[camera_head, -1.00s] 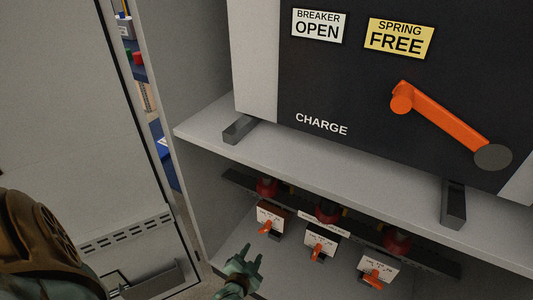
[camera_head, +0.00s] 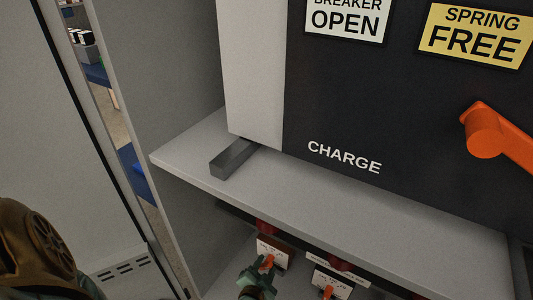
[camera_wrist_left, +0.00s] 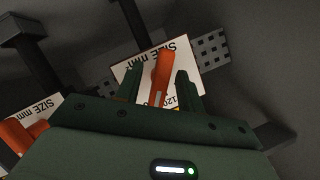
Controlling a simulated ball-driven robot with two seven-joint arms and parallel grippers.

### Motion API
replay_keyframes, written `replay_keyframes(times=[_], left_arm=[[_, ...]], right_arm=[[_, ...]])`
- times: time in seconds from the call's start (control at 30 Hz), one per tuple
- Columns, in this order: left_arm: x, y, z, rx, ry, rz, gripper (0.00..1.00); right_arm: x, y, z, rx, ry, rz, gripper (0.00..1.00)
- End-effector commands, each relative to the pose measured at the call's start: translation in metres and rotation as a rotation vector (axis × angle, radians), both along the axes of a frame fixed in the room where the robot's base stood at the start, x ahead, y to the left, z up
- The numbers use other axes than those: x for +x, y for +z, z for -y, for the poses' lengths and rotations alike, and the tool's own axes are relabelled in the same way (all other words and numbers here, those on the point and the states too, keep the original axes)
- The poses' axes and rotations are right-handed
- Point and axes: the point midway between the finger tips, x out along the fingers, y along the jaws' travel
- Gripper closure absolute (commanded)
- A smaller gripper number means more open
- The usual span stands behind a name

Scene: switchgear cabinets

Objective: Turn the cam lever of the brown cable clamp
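The brown cable clamp (camera_head: 274,247) is the leftmost clamp under the shelf in the head view, with a white label plate and an orange cam lever (camera_head: 267,262). In the left wrist view its label (camera_wrist_left: 130,76) and orange lever (camera_wrist_left: 163,70) are straight ahead. My left gripper (camera_head: 256,272) is at the front of this clamp. In the wrist view its two green fingers (camera_wrist_left: 160,88) are apart, one on each side of the lever, with gaps visible beside it. Whether a finger touches the lever cannot be told. My right gripper is out of view.
A second clamp (camera_head: 332,281) with an orange lever stands to the right; a neighbouring lever (camera_wrist_left: 22,133) shows at left in the wrist view. The shelf (camera_head: 330,226) lies above the clamps and carries the black breaker panel (camera_head: 400,120) with an orange charge handle (camera_head: 484,133).

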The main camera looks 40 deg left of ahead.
Motion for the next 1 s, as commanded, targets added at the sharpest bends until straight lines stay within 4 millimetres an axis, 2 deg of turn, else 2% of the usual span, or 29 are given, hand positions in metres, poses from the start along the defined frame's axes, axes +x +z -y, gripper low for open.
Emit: replay_keyframes(times=[0.43,0.47,0.5,0.6,1.0], left_arm=[[0.0038,-0.0031,0.0026,-0.001,0.000,0.000,0.62],[0.0038,-0.0031,0.0026,-0.001,0.000,0.000,0.65],[0.0038,-0.0032,0.0026,-0.001,0.000,0.000,0.76],[0.0038,-0.0032,0.0026,0.000,0.000,0.000,1.00],[0.0036,-0.0022,0.0019,-0.047,-0.001,0.011,1.00]], right_arm=[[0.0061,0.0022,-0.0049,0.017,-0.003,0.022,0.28],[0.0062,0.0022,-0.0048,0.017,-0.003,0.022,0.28],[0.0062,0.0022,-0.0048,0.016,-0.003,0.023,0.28],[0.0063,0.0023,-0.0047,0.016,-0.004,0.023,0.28],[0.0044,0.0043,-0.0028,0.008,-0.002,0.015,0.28]])
